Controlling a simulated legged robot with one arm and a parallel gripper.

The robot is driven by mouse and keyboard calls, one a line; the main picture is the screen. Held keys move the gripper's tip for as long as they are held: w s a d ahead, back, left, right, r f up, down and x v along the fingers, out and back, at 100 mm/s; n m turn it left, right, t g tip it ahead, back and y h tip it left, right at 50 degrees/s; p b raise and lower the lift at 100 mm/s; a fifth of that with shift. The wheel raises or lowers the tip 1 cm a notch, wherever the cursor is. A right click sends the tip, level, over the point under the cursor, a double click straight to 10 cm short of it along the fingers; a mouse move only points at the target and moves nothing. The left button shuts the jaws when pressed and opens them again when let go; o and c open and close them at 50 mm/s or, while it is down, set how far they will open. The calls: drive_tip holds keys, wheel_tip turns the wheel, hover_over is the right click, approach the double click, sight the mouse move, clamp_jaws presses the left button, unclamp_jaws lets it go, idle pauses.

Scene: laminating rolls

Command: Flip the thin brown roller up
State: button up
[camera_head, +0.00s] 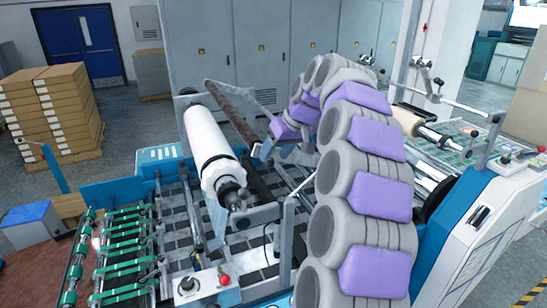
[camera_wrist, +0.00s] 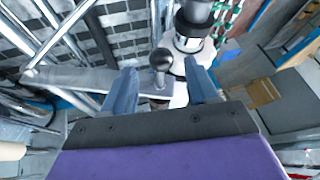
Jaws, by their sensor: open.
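The thin brown roller (camera_head: 230,112) slants down to the right, just right of the thick white roll (camera_head: 212,148), in the head view. Its near end lies close to my gripper (camera_head: 270,149), which is partly hidden by my arm. In the wrist view, my gripper (camera_wrist: 160,78) is open, with two blue-grey fingers. A dark round-ended knob (camera_wrist: 162,60) stands between the fingertips, over a grey metal bar (camera_wrist: 85,80). I cannot tell whether the fingers touch it. The white roll's dark end fitting (camera_wrist: 194,38) shows just beyond. The brown roller is not clear in the wrist view.
The machine has a grey bracket (camera_head: 255,215) near the white roll's end and green-ringed rollers (camera_head: 125,245) at left. A beige roll (camera_head: 408,120) lies at right. Stacked boxes (camera_head: 48,110) stand at far left.

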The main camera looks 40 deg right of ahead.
drive_tip(key=p+v, duration=0.4)
drive_tip(key=v, duration=1)
drive_tip(key=shift+d+r, duration=0.25)
drive_tip(key=shift+d, duration=0.15)
drive_tip(key=shift+s, duration=0.1)
drive_tip(key=s+a+f+n+g+b, duration=0.1)
drive_tip(key=s+a+f+g+b, duration=0.3)
drive_tip(key=a+f, duration=0.7)
drive_tip(key=s+a+f+n+b, duration=0.15)
drive_tip(key=a+f+b, duration=0.55)
drive_tip(key=a, duration=0.7)
drive_tip(key=s+a+f+g+h+b, duration=0.1)
drive_tip(key=s+a+f+b, duration=0.2)
drive_tip(key=s+f, duration=0.8)
drive_tip(key=s+a+f+m+g+b, duration=0.1)
drive_tip(key=s+a+f+b, duration=0.3)
drive_tip(key=s+f, duration=0.8)
wheel_tip(320, 180, down, 5)
drive_tip(key=shift+s+r+g+h+b, duration=0.1)
drive_tip(key=shift+s+g+h+b, duration=0.25)
drive_tip(key=shift+g+b, duration=0.3)
